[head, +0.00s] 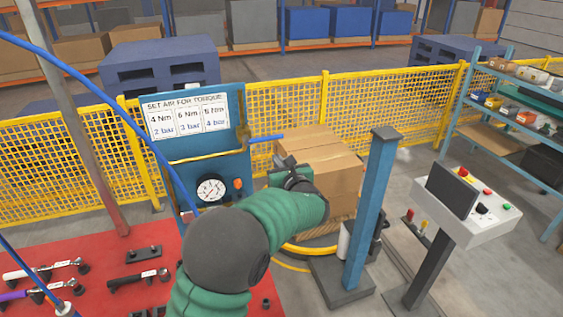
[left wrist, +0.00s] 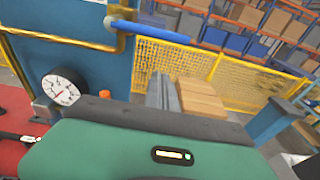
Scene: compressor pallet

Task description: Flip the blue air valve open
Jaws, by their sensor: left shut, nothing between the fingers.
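The blue air valve handle (head: 266,138) sticks out level to the right from the blue panel's edge, by the yellow pipe. In the left wrist view the blue valve handle (left wrist: 152,31) runs right from a grey valve body (left wrist: 115,23) on the pipe. My left gripper (head: 282,166) is below and slightly right of the handle in the head view. In the left wrist view my left gripper's grey fingers (left wrist: 165,88) are shut and empty, with a visible gap below the handle. My right gripper is not in view.
The blue panel (head: 240,180) carries a torque chart (head: 187,115) and a round gauge (head: 211,190). Cardboard boxes (head: 330,165) stand behind my gripper. A blue post (head: 368,215) and a control console (head: 470,205) stand right. Tools lie on a red surface (head: 100,250) at left.

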